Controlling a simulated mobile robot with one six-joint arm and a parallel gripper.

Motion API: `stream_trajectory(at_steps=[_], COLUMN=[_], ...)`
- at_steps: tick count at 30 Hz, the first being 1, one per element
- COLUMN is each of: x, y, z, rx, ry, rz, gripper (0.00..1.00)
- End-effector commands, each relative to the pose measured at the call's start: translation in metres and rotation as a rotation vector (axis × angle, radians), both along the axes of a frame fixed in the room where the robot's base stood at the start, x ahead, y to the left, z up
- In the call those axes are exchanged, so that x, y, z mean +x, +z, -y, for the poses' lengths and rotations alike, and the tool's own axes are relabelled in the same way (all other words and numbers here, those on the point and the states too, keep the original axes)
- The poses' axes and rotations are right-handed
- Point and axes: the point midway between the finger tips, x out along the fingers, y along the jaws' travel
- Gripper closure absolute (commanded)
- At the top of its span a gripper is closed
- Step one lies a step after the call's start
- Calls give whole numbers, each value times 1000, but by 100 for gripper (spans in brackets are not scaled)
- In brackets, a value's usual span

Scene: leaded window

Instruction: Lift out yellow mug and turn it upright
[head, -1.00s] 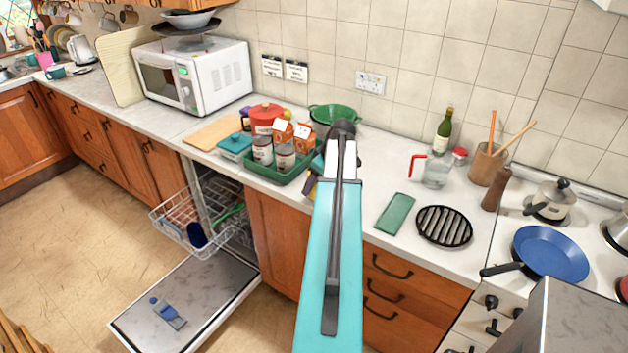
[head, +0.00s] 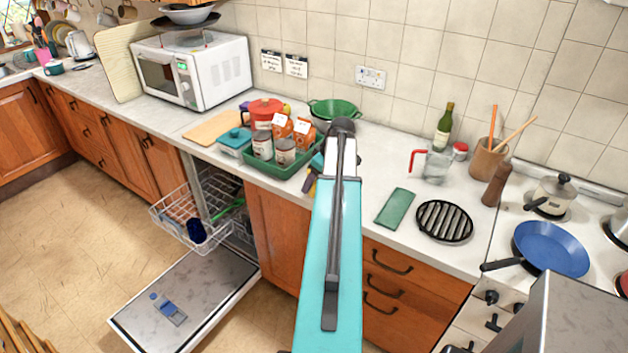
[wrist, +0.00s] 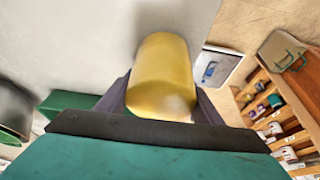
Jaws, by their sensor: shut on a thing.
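The yellow mug (wrist: 162,75) is between the two fingers of my gripper (wrist: 160,97) in the wrist view. The gripper is shut on it. A smooth rounded yellow side faces the camera; I see no handle or opening, so I cannot tell which way up the mug is. In the head view my teal arm covers most of the gripper and mug. Only a small dark and yellowish part of the gripper and mug shows left of the arm, by the counter's front edge.
The open dishwasher's wire rack (head: 190,222) is pulled out above its lowered door (head: 200,290). A green tray (head: 270,168) with jars and cartons stands on the counter. A green cloth (head: 395,207) and round black trivet (head: 444,221) lie right of my arm.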

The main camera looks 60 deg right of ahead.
Motion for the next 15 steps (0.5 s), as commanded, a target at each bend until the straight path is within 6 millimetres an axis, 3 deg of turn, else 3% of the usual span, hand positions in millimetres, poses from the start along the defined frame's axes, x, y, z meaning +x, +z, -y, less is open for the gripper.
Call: stream_trajectory(at_steps=[12,13,15], x=[0,0,0], y=[-6,-6,-5], z=[0,0,0], rx=[0,0,0], ry=[1,1,1], rz=[1,1,1], gripper=[71,38,26])
